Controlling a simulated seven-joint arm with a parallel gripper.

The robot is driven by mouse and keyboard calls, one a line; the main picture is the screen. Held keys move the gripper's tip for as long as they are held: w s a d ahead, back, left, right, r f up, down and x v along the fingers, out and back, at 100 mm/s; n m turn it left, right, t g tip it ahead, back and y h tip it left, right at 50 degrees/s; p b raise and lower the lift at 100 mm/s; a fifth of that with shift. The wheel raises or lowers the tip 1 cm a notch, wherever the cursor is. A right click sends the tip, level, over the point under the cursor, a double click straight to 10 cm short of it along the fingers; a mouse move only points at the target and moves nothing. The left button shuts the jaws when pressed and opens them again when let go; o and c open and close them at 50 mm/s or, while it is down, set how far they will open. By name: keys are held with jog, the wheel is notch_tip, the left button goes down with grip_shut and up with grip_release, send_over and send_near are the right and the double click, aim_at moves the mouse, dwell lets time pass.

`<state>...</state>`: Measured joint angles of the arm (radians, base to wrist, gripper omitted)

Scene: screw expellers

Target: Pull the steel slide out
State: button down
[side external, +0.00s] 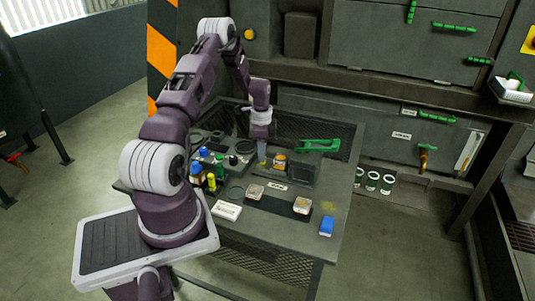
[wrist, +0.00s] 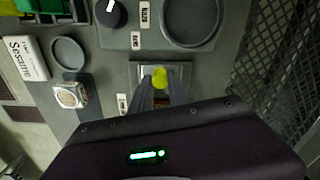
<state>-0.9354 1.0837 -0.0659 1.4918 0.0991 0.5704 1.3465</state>
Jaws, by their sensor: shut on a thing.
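The steel slide (wrist: 177,68) shows in the wrist view as a small bright metal plate set in the grey panel of the bench-top machine. A yellow knob (wrist: 160,76) stands on it. My gripper (wrist: 160,88) points down at the plate, its two fingers on either side of the yellow knob and shut on it. In the side view my gripper (side external: 262,158) is low over the bench, at the machine. The fingers and the wrist body hide part of the plate. I cannot tell how far the slide sticks out.
A round opening (wrist: 190,20) and a black knob (wrist: 110,12) lie close by. Mesh stands at right.

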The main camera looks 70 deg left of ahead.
jog(key=shift+s+a, duration=0.15)
jog(key=shift+a, duration=0.1)
jog(key=c, duration=1.3)
grip_release()
jog(key=shift+o, duration=0.2)
jog(key=shift+d, duration=0.1)
notch_tip(320, 180, up, 7)
jog(key=shift+r, duration=0.1)
